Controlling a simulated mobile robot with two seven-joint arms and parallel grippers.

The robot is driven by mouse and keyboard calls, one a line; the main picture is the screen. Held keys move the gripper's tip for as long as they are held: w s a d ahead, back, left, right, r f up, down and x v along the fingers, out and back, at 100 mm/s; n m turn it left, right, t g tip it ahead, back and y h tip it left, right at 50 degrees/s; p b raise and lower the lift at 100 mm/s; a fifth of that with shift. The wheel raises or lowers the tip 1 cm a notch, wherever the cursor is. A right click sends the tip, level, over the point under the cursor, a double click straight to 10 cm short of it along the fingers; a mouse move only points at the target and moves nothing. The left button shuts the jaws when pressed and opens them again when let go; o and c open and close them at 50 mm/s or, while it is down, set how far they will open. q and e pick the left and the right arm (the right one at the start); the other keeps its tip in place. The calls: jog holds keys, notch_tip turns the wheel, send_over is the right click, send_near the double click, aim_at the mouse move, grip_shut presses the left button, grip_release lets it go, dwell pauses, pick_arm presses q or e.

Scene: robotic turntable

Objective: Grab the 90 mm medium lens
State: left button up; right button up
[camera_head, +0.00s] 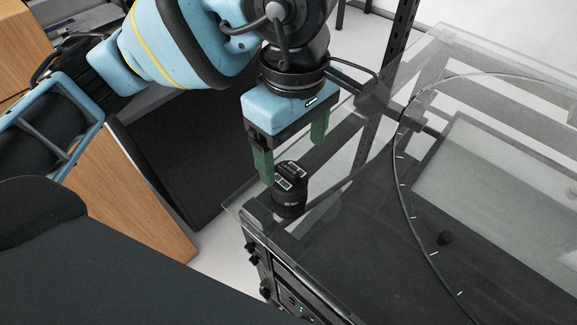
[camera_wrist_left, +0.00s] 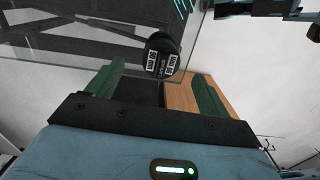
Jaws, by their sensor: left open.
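A black lens (camera_head: 289,190) stands upright near the front left corner of the clear glass top, with white labels on its cap. The lens also shows in the left wrist view (camera_wrist_left: 161,54), just beyond the fingers and between their lines. I cannot read its size. My left gripper (camera_head: 293,163) points down with two green fingers spread apart. It is above and around the lens's upper end in the head view, the left finger in front and the right finger behind. The left gripper shows in the wrist view too (camera_wrist_left: 161,78), with nothing between its fingers. My right gripper is not in view.
The lens is close to the edge of the glass top (camera_head: 345,240). A wooden cabinet (camera_head: 140,195) stands at the left.

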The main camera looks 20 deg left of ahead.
aim_at(289, 168)
pick_arm(q)
jog(key=shift+w+a+r, duration=0.2)
jog(key=shift+s+f, duration=0.25)
jog(key=shift+f, duration=0.15)
jog(key=shift+a+f, duration=0.1)
jog(key=shift+f, duration=3.4)
jog(key=c, duration=1.4)
